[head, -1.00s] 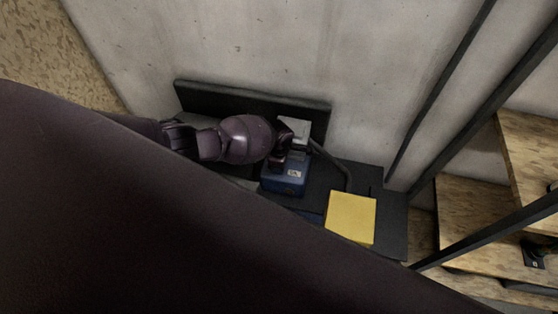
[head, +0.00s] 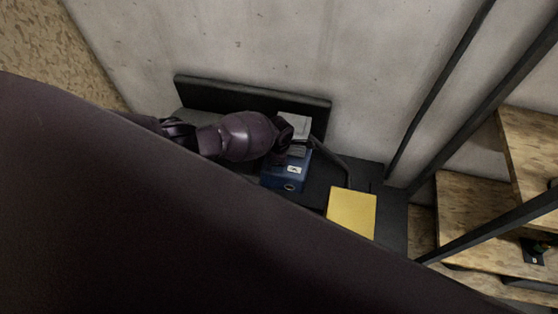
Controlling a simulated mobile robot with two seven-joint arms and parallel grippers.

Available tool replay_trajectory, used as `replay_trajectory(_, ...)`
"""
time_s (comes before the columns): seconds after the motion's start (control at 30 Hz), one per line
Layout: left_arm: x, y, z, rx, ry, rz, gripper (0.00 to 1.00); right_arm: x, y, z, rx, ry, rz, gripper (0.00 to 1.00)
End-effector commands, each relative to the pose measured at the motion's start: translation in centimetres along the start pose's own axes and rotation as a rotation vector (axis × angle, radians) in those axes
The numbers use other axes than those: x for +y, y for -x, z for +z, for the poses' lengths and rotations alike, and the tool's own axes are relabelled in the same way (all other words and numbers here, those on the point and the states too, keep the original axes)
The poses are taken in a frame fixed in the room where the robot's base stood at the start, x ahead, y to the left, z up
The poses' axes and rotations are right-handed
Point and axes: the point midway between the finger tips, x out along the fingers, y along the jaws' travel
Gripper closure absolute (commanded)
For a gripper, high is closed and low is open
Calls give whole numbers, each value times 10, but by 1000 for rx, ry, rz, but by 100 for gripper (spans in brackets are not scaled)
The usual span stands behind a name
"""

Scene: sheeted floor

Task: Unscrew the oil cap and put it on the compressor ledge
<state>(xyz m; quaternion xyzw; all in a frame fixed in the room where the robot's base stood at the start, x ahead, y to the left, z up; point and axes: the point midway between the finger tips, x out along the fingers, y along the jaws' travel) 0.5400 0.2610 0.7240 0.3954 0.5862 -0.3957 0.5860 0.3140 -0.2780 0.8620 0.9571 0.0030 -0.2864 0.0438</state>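The compressor (head: 283,178) is a blue box with a grey top part (head: 296,126) and a small white label. It stands on a dark bench against the concrete wall. My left arm comes in from the left, and its wrist end (head: 285,140) is over the compressor. The fingers of that gripper are hidden or too dark to make out. The oil cap cannot be made out; the arm covers part of the compressor. A dark round mark shows low on the blue front. My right gripper is not in view.
A yellow block (head: 351,212) lies on the dark bench (head: 392,215) to the right of the compressor. A dark hose (head: 333,160) curves beside the compressor. A black panel (head: 255,97) runs along the wall. Wooden shelves (head: 480,220) with black posts stand at the right. My own dark body fills the lower left.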

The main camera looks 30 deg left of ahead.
Motion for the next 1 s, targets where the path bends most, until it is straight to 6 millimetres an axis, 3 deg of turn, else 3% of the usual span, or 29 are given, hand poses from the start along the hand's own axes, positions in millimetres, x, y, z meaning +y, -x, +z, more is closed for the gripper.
replay_trajectory(0.17, 0, 0, 0, 0, -38, 0, 42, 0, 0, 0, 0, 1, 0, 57)
replay_trajectory(1.0, 0, 0, 0, -1, -870, 0, 42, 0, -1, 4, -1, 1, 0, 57)
